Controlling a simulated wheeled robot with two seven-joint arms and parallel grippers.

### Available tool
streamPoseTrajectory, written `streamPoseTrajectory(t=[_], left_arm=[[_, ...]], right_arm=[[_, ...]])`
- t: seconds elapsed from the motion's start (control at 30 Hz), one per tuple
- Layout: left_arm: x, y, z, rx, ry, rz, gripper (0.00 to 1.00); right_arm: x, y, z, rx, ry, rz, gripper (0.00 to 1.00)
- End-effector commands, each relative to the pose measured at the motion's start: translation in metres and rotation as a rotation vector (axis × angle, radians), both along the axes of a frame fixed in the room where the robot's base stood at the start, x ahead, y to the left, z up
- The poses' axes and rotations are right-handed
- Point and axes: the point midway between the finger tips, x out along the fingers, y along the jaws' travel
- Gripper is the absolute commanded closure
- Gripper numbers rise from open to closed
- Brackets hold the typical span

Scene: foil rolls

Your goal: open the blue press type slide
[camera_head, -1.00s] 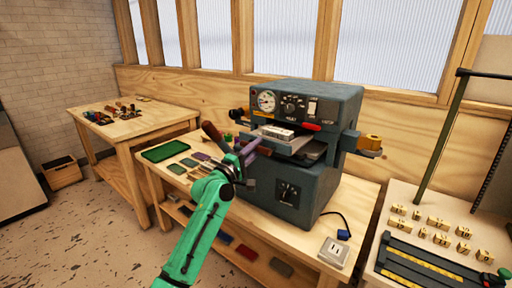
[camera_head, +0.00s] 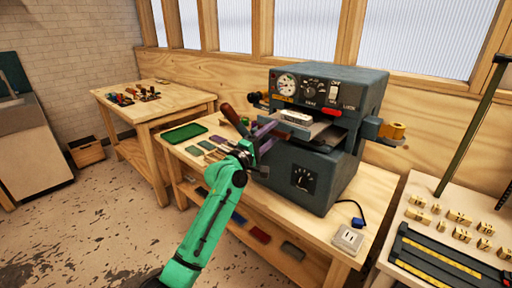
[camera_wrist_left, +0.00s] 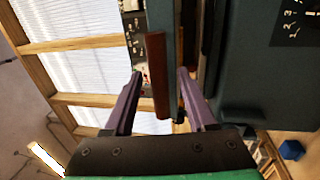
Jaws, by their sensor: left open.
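The blue-grey press (camera_head: 340,95) stands on the wooden bench, with a gauge, dials and a red-tipped lever on its front. A metal slide plate (camera_head: 308,130) carrying a pale block (camera_head: 295,117) sits in its mid-height opening. A brown handle (camera_head: 232,116) sticks out at the press's left side. My left gripper (camera_head: 268,132), with purple fingers, is at the press's front left, close to that handle. In the left wrist view the brown handle (camera_wrist_left: 157,85) shows between the open fingers, with gaps on both sides. Whether it lies fully between the fingertips in depth is unclear. My right gripper is not in view.
A green tray (camera_head: 185,132) and several small flat plates lie on the bench left of the press. Another table (camera_head: 160,98) stands left. Several brass blocks lie far right.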

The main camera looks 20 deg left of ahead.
Motion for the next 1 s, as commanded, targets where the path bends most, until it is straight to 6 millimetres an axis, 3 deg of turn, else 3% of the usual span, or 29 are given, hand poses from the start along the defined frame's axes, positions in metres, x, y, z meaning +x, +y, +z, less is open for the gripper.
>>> streamPoseTrajectory(t=[0.4,0.5,1.0], left_arm=[[-0.098,0.038,-0.027,0.006,0.003,0.002,0.43],[-0.112,0.045,-0.028,0.003,0.003,0.001,0.43],[-0.12,0.048,-0.026,0.002,0.001,0.0,0.43]], right_arm=[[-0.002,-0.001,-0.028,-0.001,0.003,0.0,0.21],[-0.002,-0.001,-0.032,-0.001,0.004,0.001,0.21],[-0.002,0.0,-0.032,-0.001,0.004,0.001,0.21]])
